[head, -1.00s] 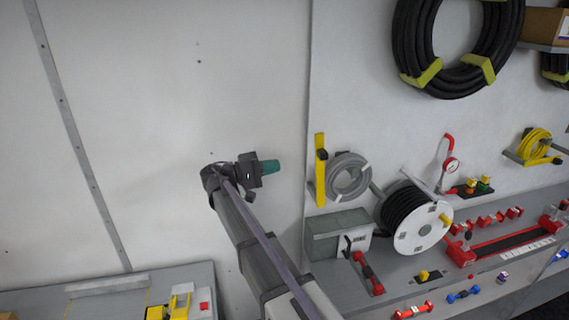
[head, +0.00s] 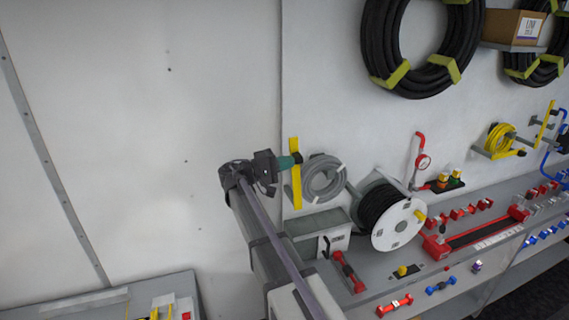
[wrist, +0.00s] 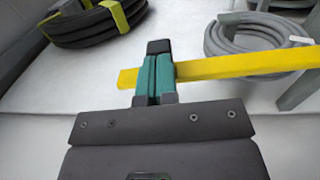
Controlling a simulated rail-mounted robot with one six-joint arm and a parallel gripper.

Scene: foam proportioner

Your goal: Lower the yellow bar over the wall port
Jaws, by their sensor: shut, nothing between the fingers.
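The yellow bar (head: 296,188) stands upright against the wall, left of the grey coiled hose. A small black block (head: 298,158) sits near its top. My gripper (head: 290,162) is at the upper part of the bar, coming from the left, with its teal fingers shut and empty. In the wrist view the shut fingers (wrist: 155,78) overlap the yellow bar (wrist: 240,66), which runs across behind them; the black block (wrist: 158,47) shows just past the tips. I cannot tell whether the fingers touch the bar or block. I cannot make out the wall port.
The grey hose coil (head: 324,178) hangs close right of the bar. Below are a grey box (head: 316,222) and a black cable reel with a white face (head: 398,225). A large black hose coil (head: 410,50) hangs above right. The wall on the left is bare.

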